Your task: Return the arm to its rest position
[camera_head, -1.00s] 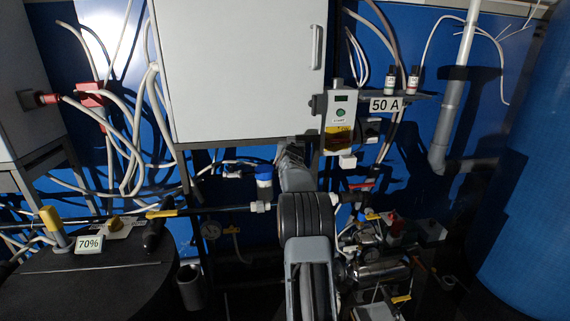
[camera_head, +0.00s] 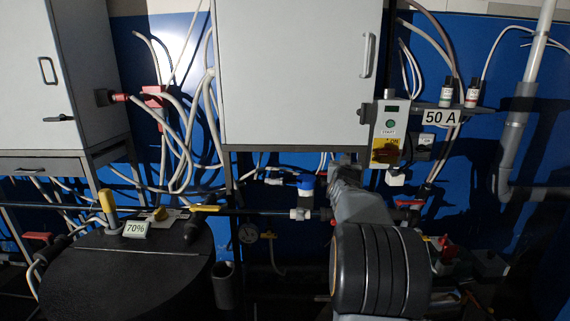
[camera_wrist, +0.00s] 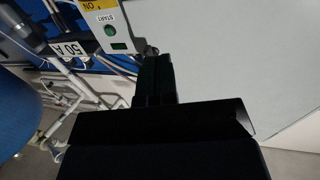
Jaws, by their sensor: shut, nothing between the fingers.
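My gripper (camera_wrist: 155,64) shows in the wrist view as dark fingers that are together with nothing between them. It points toward the grey cabinet and the control box, close to the cabinet's lower edge in the picture. In the head view my arm rises from the bottom right of centre, with a large black ribbed joint and a grey link above it. The gripper itself cannot be made out in the head view.
A grey cabinet (camera_head: 292,75) hangs above my arm, with a START control box (camera_head: 389,133) and 50 A sign (camera_head: 440,117) to its right. A black drum (camera_head: 125,280) with a 70% sign (camera_head: 136,229) stands left. A horizontal pipe (camera_head: 265,212) runs behind my arm.

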